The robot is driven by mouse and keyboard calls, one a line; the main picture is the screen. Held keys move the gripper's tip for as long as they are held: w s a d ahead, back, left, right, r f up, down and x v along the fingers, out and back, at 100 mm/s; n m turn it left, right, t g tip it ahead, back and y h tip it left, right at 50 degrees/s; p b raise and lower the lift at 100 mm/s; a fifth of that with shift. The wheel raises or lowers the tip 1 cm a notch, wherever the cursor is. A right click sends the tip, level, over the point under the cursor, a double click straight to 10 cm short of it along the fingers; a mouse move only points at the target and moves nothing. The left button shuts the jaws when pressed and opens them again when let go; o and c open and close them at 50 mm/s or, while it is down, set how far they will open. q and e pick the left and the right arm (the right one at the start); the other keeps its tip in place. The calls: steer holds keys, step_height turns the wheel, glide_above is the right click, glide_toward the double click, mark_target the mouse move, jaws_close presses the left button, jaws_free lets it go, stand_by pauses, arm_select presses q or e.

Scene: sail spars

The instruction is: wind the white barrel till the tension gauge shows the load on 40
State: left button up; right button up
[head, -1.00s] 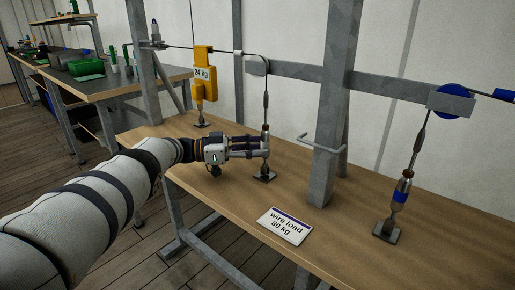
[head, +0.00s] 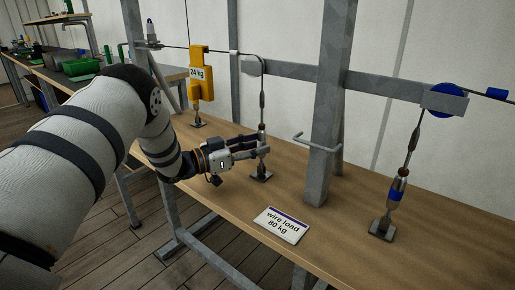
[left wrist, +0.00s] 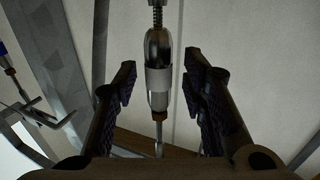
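The white barrel is a metal turnbuckle with a white band (left wrist: 159,80), upright in the middle of the left wrist view. In the head view the barrel (head: 262,134) stands in the middle wire, above a small dark foot on the bench. My left gripper (head: 257,146) reaches it from the left. Its fingers are open, one on each side of the barrel, with gaps showing in the wrist view. The yellow tension gauge (head: 200,75) hangs to the left and reads 24 kg. My right gripper is not in view.
A card (head: 281,225) reading "wire load 80 kg" lies on the bench (head: 340,238). A grey post (head: 326,130) with a bent handle (head: 313,141) stands right of the barrel. A blue-banded barrel (head: 397,194) hangs farther right. The bench front is mostly clear.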

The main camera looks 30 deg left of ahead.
arm_select(q)
steer(key=n+y, duration=0.2)
steer(key=y, duration=0.1)
steer(key=n+t+y, duration=0.1)
steer(key=n+y, duration=0.1)
steer(key=y, duration=0.1)
steer(key=d+n+y, duration=0.1)
steer(key=n+y, duration=0.1)
steer(key=y, duration=0.2)
steer(key=shift+s+d+f+n+t, duration=0.1)
steer(key=shift+s+n+t, duration=0.05)
steer(key=shift+n+t, duration=0.15)
